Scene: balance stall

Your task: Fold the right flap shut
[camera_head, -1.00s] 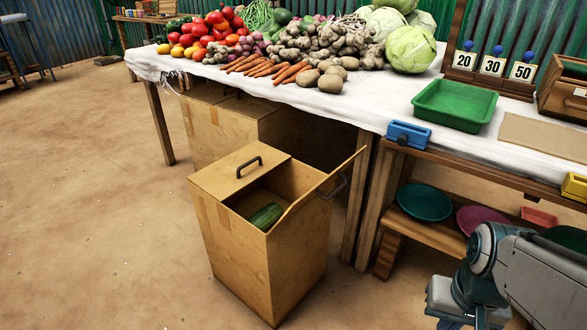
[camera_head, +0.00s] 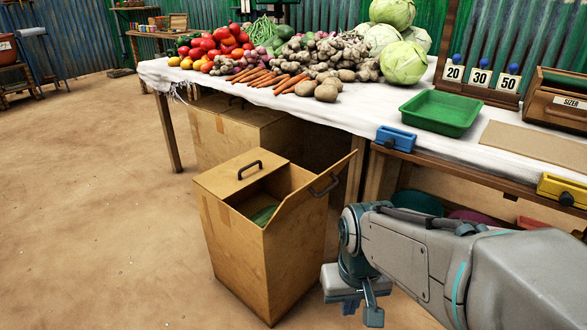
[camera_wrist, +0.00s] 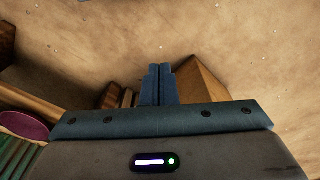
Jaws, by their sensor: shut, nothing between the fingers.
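A tan cardboard box (camera_head: 238,250) stands on the ground in front of the stall table. Its left flap (camera_head: 228,176) lies shut, with a dark handle on top. Its right flap (camera_head: 338,172) stands open, tilted up and out to the right, with a dark handle (camera_head: 325,187) on its outer face. Something green shows inside the box through the open half. My gripper (camera_head: 360,308) is low, to the right of the box and below the flap, apart from both. In the wrist view my fingers (camera_wrist: 157,85) are together and empty, and the box (camera_wrist: 200,85) shows just beyond them.
The stall table (camera_head: 345,112) with a white cloth carries vegetables, a green tray (camera_head: 448,110) and number cards. A blue clamp-like block (camera_head: 396,138) sits at its front edge above my arm. Another box (camera_head: 235,128) stands under the table. Open ground lies left of the box.

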